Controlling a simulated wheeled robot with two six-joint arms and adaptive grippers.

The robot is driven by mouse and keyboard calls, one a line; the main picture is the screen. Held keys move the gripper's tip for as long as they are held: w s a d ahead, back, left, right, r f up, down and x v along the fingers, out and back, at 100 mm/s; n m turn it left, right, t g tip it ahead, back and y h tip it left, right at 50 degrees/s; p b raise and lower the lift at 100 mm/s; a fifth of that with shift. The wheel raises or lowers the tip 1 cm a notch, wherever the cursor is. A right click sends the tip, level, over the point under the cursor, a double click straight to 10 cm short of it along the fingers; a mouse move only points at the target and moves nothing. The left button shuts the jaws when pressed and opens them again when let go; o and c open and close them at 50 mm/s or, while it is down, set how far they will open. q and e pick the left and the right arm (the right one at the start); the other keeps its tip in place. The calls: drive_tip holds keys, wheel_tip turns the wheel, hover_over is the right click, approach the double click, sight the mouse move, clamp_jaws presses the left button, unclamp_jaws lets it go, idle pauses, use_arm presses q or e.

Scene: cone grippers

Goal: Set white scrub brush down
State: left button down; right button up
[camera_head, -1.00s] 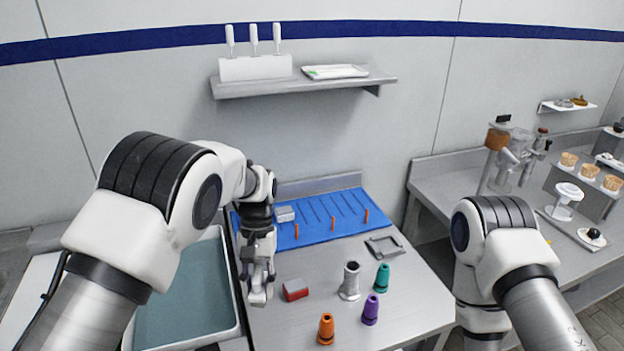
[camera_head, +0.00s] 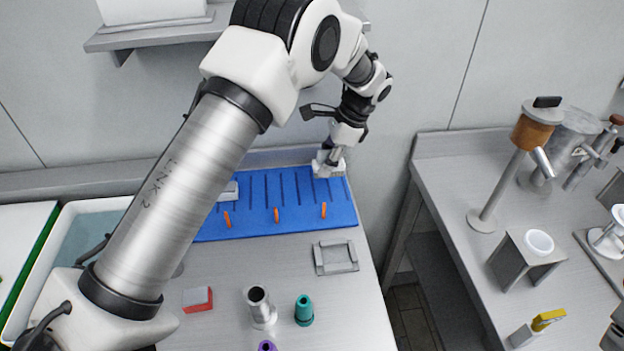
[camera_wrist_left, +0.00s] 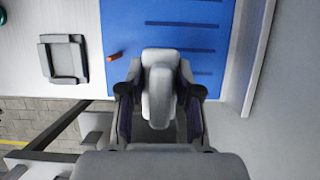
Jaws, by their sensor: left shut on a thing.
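My left gripper (camera_head: 329,160) is over the far right corner of the blue mat (camera_head: 265,229). It is shut on the white scrub brush (camera_wrist_left: 160,90), a pale rounded block between the two fingers in the left wrist view. In the head view the brush (camera_head: 328,169) shows just under the fingertips, low at the mat's back right edge. I cannot tell whether it touches the mat. My right gripper is not in view.
Orange pegs (camera_head: 276,215) line the mat's front. A pale block (camera_head: 230,191) lies on its left part. A wall rises behind.

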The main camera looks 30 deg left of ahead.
use_arm(q)
drive_tip(key=x, duration=0.3)
drive_tip(key=shift+s+d+p, duration=0.2)
drive_tip(key=shift+p, duration=0.1)
drive_tip(key=f, duration=0.3)
drive_tip(key=f+p, duration=0.1)
drive_tip(key=shift+w+d+f, duration=0.15)
drive_tip(key=shift+w+d, duration=0.15)
drive_tip(key=shift+w, duration=0.05)
drive_tip(key=shift+f, duration=0.2)
drive_tip(key=shift+s+a, duration=0.1)
drive_tip(key=shift+a, duration=0.1)
drive_tip(key=c, duration=0.9)
unclamp_jaws()
drive_tip(key=shift+d, duration=0.1)
drive_tip(key=shift+c, duration=0.2)
drive_tip(key=shift+o, duration=0.7)
drive_tip(key=shift+f, duration=0.1)
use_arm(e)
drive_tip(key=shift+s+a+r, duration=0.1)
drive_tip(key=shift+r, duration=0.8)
